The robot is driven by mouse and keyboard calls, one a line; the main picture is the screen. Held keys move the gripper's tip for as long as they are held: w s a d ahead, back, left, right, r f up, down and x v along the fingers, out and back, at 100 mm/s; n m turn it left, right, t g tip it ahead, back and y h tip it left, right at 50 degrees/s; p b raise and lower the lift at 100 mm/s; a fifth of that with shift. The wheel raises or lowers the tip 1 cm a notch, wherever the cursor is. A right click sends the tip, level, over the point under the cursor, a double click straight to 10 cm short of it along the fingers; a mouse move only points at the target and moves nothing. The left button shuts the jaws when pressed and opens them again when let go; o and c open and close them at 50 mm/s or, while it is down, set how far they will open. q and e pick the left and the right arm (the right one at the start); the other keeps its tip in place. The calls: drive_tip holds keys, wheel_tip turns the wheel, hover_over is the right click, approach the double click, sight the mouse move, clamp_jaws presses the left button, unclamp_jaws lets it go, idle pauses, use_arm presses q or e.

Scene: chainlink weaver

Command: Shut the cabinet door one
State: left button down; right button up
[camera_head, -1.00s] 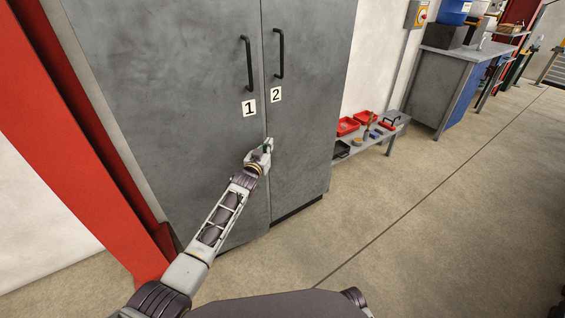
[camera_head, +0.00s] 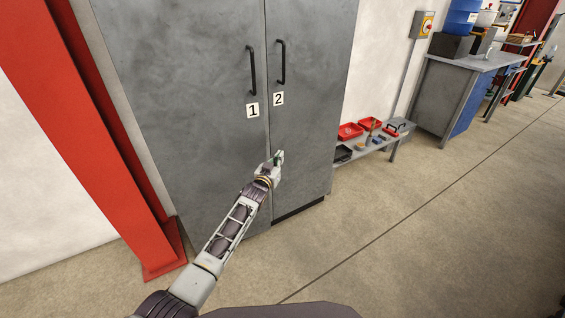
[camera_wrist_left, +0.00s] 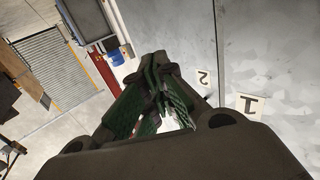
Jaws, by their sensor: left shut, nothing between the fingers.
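Cabinet door one (camera_head: 185,90) is the grey left door, with a black bar handle (camera_head: 251,70) and a white label "1" (camera_head: 253,111). It looks closed or nearly closed, roughly level with door two (camera_head: 310,95), which has its own handle (camera_head: 281,62) and label "2" (camera_head: 278,99). My left gripper (camera_head: 278,157) is shut and empty, by the seam between the doors, below the labels. I cannot tell whether it touches the door. In the left wrist view the shut fingers (camera_wrist_left: 155,75) show beside the door surface, with label "1" (camera_wrist_left: 249,106) to their right. My right gripper is out of view.
A red steel column (camera_head: 95,140) stands left of the cabinet. A low grey bench (camera_head: 370,145) with red trays (camera_head: 351,131) is to the right. A workbench (camera_head: 445,90) stands farther back. The concrete floor (camera_head: 430,230) at right is clear.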

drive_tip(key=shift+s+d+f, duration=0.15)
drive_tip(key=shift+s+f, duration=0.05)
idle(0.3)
